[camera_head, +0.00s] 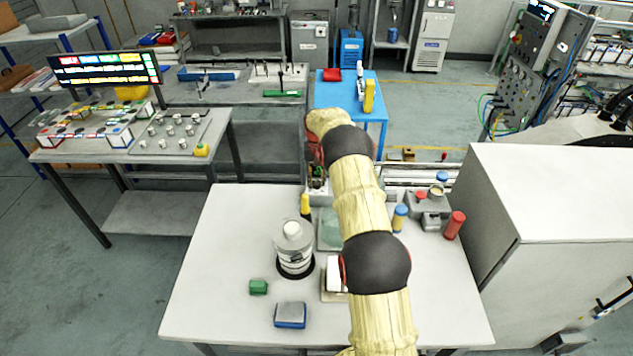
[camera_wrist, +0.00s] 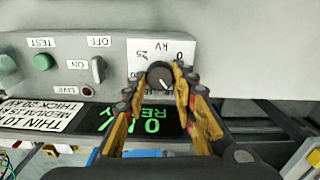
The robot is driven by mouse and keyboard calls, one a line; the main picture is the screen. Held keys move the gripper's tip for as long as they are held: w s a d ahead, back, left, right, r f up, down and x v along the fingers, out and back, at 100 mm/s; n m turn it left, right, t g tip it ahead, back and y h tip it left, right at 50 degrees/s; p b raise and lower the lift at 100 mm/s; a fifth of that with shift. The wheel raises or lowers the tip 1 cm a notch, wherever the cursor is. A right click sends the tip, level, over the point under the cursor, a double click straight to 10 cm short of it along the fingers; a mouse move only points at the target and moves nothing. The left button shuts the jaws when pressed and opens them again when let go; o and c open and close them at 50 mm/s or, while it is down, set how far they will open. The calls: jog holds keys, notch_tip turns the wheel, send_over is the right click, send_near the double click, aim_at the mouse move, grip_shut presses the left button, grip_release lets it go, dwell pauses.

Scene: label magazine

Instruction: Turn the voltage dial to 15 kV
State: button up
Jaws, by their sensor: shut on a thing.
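The voltage dial (camera_wrist: 160,74) is a round black knob on a white scale plate in the wrist view. The plate appears upside down, with 25 at left, 0 at right and kV between. A light mark shows on the knob's lower edge. My gripper (camera_wrist: 155,84) has its orange-padded fingers on either side of the dial, shut on it. A dark display (camera_wrist: 153,126) with green characters lies below, partly covered by the fingers; it appears to read 0 and READY. In the head view my arm hides the gripper and dial.
Left of the dial in the wrist view are an ON/OFF switch (camera_wrist: 98,68), a red LIVE lamp (camera_wrist: 87,91), a green TEST button (camera_wrist: 43,62) and a card (camera_wrist: 45,115) of kV values. The head view shows a white table (camera_head: 225,240) holding a jar (camera_head: 294,245) and small items.

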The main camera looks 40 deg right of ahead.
aim_at(318, 182)
jog(key=m, duration=0.6)
jog(key=shift+b, duration=0.3)
jog(key=m, duration=0.6)
jog(key=shift+s+d+m, duration=0.1)
jog(key=shift+m, duration=0.3)
jog(key=o, duration=1.2)
jog(key=shift+c, duration=0.2)
notch_tip(318, 182, up, 12)
